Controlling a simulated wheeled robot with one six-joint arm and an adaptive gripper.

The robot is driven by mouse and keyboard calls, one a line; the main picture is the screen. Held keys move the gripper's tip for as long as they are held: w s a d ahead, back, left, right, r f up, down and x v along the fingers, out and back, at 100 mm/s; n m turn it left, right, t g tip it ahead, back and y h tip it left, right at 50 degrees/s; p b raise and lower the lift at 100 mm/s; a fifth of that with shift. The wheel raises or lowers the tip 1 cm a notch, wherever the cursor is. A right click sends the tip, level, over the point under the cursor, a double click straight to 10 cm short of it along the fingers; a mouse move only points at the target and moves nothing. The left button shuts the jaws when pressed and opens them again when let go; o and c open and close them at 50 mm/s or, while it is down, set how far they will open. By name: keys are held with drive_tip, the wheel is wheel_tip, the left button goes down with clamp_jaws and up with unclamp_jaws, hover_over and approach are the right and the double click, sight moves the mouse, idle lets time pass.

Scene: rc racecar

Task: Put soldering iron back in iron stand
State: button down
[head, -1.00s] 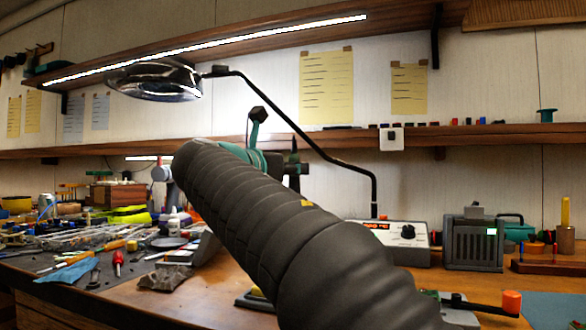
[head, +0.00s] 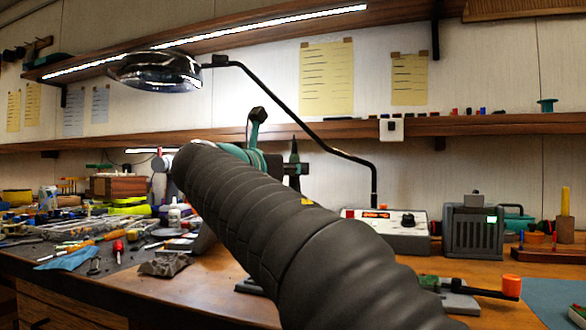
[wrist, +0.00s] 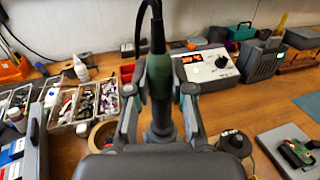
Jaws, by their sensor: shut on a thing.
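My gripper (wrist: 160,92) is shut on the soldering iron (wrist: 158,73), which has a green and black handle and a dark cable rising from its top. The iron is upright between the two fingers in the wrist view; its lower end is hidden by my gripper. In the head view a dark tapered top (head: 294,150), apparently the iron's, shows behind my arm. I cannot clearly make out the iron stand; a dark round piece (wrist: 234,143) on the bench at lower right in the wrist view may be part of it.
A soldering station (head: 388,232) with a lit red display stands at the back, beside a grey box (head: 473,232). A magnifier lamp (head: 155,72) hangs at upper left. Trays of small parts (wrist: 85,105) and tools crowd the left. A device on a grey plate (wrist: 292,152) lies at right.

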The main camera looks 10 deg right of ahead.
drive_tip(key=shift+f, duration=0.1)
drive_tip(key=c, duration=0.9)
unclamp_jaws()
drive_tip(key=shift+c, duration=0.2)
drive_tip(key=shift+o, duration=0.3)
drive_tip(key=o, duration=0.3)
drive_tip(key=shift+o, duration=0.2)
drive_tip(key=s+a+r+p, duration=0.2)
drive_tip(key=s+a+p, duration=0.1)
drive_tip(key=s+a, duration=0.1)
drive_tip(key=shift+s+a, duration=0.35)
drive_tip(key=shift+a, duration=0.25)
drive_tip(key=shift+s, duration=0.1)
